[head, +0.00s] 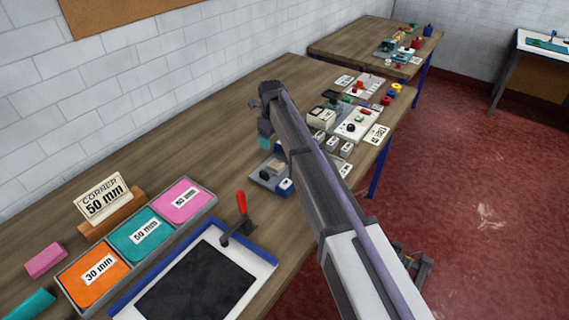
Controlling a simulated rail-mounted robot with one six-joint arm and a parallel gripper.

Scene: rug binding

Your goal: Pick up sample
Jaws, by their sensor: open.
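A grey three-part tray (213,207) on the bench holds flat labelled pieces: an orange one (88,283) marked 30 mm, a teal one (134,245) marked 50 mm and a pink one (180,205) whose number is too small to read surely. Which piece is the sample is not shown. My gripper (265,138) is at the far end of my arm, over the bench to the right of and beyond the tray. It is open. A small teal patch shows at its tips; I cannot tell whether they touch it.
A sign (103,200) reading CORNER 50 mm stands behind the tray. A blue-rimmed black pad (195,283) with a red-handled clamp (241,204) lies in front. Loose pink (45,260) and teal (30,304) pieces lie left. Small parts and cards (358,124) crowd the bench beyond my arm.

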